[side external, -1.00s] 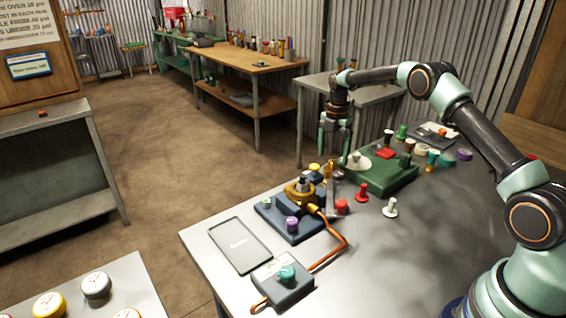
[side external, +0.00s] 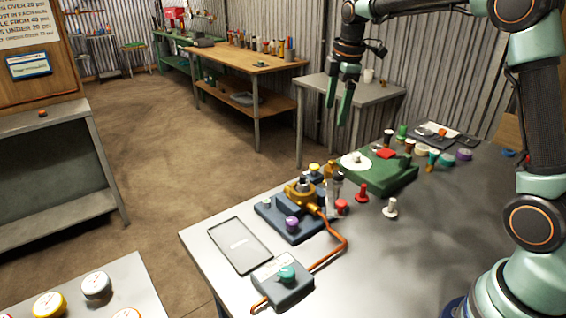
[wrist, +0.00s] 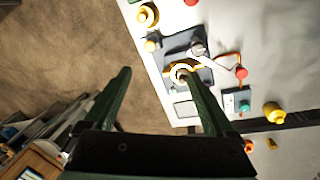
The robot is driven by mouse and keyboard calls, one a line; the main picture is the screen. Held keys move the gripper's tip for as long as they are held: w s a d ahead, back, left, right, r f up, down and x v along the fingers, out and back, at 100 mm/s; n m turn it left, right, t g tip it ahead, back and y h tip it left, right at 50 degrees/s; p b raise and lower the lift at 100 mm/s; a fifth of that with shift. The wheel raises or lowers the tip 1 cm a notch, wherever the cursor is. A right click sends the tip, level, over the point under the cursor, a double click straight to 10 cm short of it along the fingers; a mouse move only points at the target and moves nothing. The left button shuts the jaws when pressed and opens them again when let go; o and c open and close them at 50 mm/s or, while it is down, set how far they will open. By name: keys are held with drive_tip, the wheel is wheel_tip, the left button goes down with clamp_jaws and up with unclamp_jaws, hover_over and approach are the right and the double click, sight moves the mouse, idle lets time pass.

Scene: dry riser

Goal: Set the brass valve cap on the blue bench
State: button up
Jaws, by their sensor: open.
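A brass-coloured valve body (side external: 303,192) with a grey top sits on a dark blue block (side external: 275,220) on the near grey table. In the wrist view a brass ring (wrist: 182,74) shows on the dark blue block (wrist: 203,51), beside my right finger. I cannot tell which brass part is the valve cap. The dark blue block is the only blue bench-like thing I make out. My gripper (side external: 337,113) is open and empty, high above the table's far edge. In the wrist view its fingers (wrist: 157,76) are spread with floor and table edge between them.
A green block (side external: 385,176) with a white disc (side external: 355,160) stands behind the dark blue block. Red (side external: 361,191) and white (side external: 390,207) pegs stand nearby. A grey box with a teal knob (side external: 286,273) and copper pipe sits in front.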

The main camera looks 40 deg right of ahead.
drive_tip(key=s+a+m+t, duration=0.1)
drive_tip(key=s+a+m, duration=0.3)
drive_tip(key=s, duration=0.6)
drive_tip(key=s+a+m+t, duration=0.2)
drive_tip(key=s+a+m, duration=0.3)
drive_tip(key=s+m, duration=0.3)
drive_tip(key=shift+s+a+m+t, duration=0.15)
drive_tip(key=shift+s+m+t, duration=0.2)
drive_tip(key=shift+s, duration=0.55)
